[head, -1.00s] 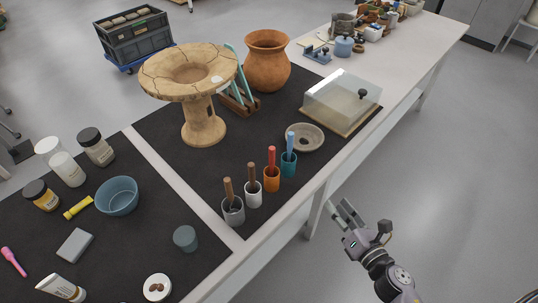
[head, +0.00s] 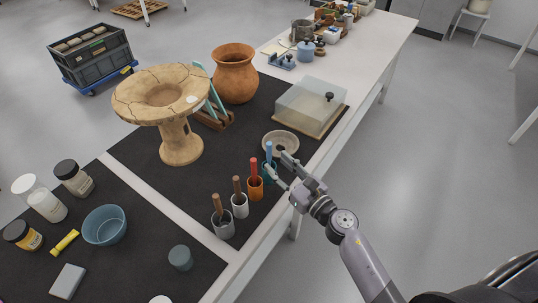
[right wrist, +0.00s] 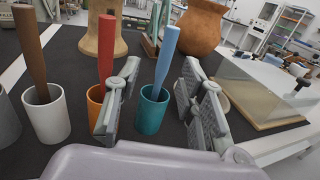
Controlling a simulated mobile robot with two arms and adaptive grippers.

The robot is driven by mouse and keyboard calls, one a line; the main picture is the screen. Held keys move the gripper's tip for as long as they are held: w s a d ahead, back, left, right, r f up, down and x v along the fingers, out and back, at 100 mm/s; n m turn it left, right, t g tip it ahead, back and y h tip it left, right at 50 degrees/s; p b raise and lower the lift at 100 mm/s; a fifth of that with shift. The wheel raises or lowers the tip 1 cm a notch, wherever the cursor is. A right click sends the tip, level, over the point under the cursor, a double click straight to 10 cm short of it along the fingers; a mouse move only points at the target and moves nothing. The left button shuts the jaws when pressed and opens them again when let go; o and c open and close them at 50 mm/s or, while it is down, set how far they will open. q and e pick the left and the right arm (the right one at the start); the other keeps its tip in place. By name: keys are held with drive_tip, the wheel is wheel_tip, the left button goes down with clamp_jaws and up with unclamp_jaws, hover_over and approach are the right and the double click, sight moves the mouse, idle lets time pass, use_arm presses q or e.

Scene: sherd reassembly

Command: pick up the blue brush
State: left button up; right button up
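The blue brush (head: 269,150) stands upright in a teal cup near the table's right edge, and its handle (right wrist: 166,50) also shows in the right wrist view. The teal cup (right wrist: 152,112) holds its lower end, which is hidden. My right gripper (head: 278,165) is open. In the right wrist view its two fingers (right wrist: 158,108) stand apart, one on each side of the teal cup and brush, with gaps to both. I cannot tell how far the cup is beyond the fingertips. My left gripper is not in view.
An orange cup with a red brush (head: 255,182) stands close beside the teal cup, left of my gripper. White (head: 240,207) and grey (head: 223,226) cups with brown-handled brushes follow. A shallow grey dish (head: 281,141) and a clear-covered box (head: 311,104) lie behind.

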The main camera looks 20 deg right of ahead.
sight(271, 154)
drive_tip(key=x, duration=0.1)
drive_tip(key=p+x, duration=0.1)
drive_tip(key=x, duration=0.2)
drive_tip(key=shift+w+d+r, duration=0.2)
drive_tip(key=shift+w+r, duration=0.2)
drive_tip(key=shift+w, duration=0.05)
drive_tip(key=shift+w+a+f+p, duration=0.1)
drive_tip(key=shift+w+a+p, duration=0.15)
drive_tip(key=shift+w, duration=0.25)
drive_tip(key=shift+s, duration=0.1)
drive_tip(key=shift+d, duration=0.1)
drive_tip(key=shift+c, duration=0.6)
clamp_jaws()
